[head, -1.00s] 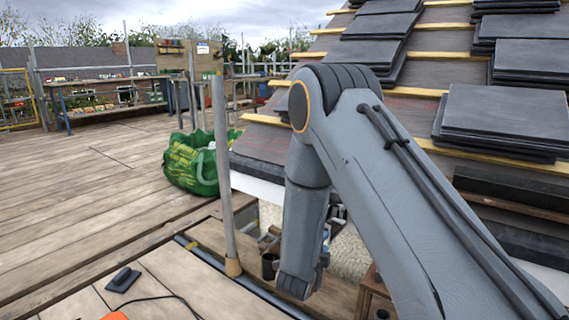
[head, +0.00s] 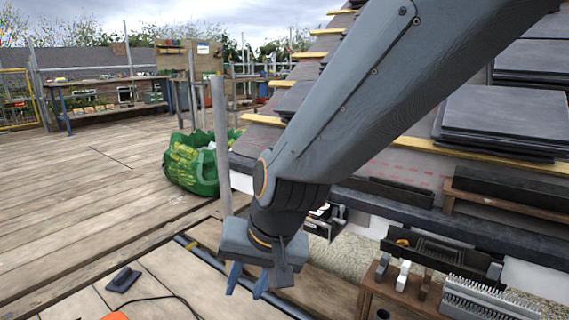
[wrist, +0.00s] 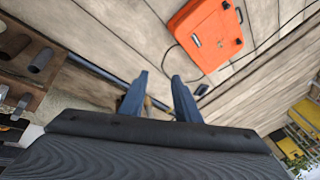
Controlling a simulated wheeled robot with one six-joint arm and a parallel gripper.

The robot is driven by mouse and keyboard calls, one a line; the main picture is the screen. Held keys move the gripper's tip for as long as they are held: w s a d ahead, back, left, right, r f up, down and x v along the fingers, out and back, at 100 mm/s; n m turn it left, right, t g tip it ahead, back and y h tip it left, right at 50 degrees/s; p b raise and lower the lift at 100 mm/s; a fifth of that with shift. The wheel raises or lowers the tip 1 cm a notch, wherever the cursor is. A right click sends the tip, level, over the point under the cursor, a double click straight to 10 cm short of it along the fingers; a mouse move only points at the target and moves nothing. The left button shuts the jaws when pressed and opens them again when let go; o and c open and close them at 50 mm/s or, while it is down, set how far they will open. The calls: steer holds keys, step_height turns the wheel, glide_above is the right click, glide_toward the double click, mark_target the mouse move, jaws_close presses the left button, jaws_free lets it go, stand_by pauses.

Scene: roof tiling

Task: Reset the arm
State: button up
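My gripper (head: 247,281) hangs over the deck boards near the scaffold pole in the head view, pointing down. Its two blue fingers stand apart with nothing between them. In the wrist view the fingers (wrist: 160,95) are also spread and empty, with plank deck beyond their tips. My arm reaches across the head view from the upper right and hides part of the roof and the wall behind it.
An upright scaffold pole (head: 221,150) stands close to my gripper. A green bag (head: 190,165) sits behind it. An orange case (wrist: 205,33) lies on the deck. Slate stacks (head: 505,118) rest on roof battens at right. A wooden stand with tools (head: 405,292) is at lower right.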

steer(key=s+d+r+n+g+h, duration=0.1)
steer(key=s+d+n, duration=0.2)
steer(key=s, duration=0.3)
steer(key=s+d+r+n+g+h, duration=0.1)
steer(key=s+d+r+n+g, duration=0.15)
steer(key=s, duration=0.45)
steer(key=d+r+m+p, duration=0.3)
steer(key=d+r+p, duration=0.7)
steer(key=p, duration=0.7)
steer(key=d+r+m+h+p, duration=0.1)
steer(key=d+r+m+p, duration=0.2)
steer(key=d+r+p, duration=0.7)
step_height(320, 180, up, 5)
steer(key=p, duration=0.8)
steer(key=shift+w+d+t+h, duration=0.3)
steer(key=shift+w+t, duration=0.05)
